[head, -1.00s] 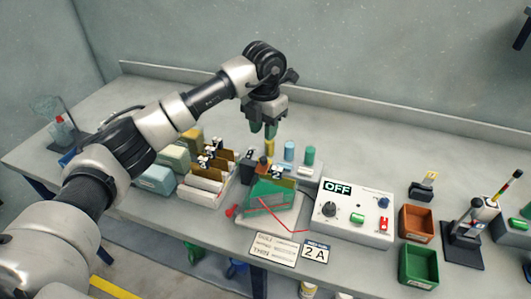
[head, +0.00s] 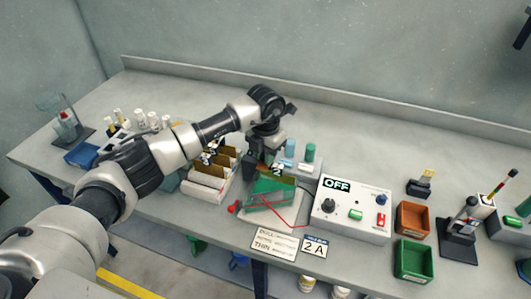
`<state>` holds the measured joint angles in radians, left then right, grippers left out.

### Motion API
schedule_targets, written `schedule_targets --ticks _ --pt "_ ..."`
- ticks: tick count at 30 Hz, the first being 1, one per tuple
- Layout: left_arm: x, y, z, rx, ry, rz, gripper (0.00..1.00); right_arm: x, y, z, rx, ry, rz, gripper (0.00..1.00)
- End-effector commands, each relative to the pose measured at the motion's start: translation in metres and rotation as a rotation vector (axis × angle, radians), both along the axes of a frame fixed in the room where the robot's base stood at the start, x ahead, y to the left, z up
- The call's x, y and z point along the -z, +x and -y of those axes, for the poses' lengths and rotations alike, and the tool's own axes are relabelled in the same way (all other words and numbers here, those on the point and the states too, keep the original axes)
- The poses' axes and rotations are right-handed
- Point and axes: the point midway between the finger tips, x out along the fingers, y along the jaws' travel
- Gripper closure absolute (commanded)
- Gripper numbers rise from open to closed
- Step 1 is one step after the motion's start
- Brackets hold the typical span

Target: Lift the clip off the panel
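A brown panel (head: 284,180) with a dark "2" tag (head: 277,169) stands at a green, clear-walled tank (head: 268,194). My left gripper (head: 260,166) points down at the back left of this panel, very close to it or touching it. I cannot make out the clip itself, and the gripper hides that part of the panel. The fingertips are too small and dark to tell whether they are open or shut. A red lead (head: 285,217) runs from the tank toward the control box. A red piece (head: 234,207) lies left of the tank. My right gripper is out of view.
A white rack (head: 206,190) with brown panels stands left of the tank. Blue and green cylinders (head: 310,152) stand behind it. A control box (head: 350,212) reading "OFF" is at right. Orange (head: 411,218) and green (head: 413,261) bins are further right. The back table is clear.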

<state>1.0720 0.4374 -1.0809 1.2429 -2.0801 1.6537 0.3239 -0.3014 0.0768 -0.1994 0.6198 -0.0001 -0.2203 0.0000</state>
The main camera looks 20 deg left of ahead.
Motion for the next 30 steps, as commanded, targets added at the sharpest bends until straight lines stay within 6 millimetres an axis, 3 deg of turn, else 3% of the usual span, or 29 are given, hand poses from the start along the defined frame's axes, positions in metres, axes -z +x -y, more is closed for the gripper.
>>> schedule_targets --ticks 1,4,11,19,26,27,30 --pt "0.000 0.000 0.000 0.000 0.000 0.000 0.85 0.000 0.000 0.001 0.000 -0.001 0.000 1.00" --pt "0.000 0.000 0.000 0.000 0.000 0.000 1.00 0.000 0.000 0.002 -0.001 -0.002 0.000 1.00" --pt "0.000 0.000 -0.003 -0.001 0.000 0.001 1.00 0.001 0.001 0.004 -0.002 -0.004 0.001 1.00" --pt "0.000 0.002 -0.038 -0.002 0.002 0.002 1.00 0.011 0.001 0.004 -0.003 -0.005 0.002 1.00" --pt "-0.001 0.002 -0.040 -0.002 0.002 0.001 1.00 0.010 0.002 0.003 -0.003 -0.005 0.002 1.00" --pt "-0.001 0.002 -0.040 -0.002 0.003 0.001 0.77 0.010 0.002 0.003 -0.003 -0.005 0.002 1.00" --pt "-0.001 0.002 -0.040 -0.003 0.003 0.001 0.67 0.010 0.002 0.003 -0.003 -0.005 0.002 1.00"
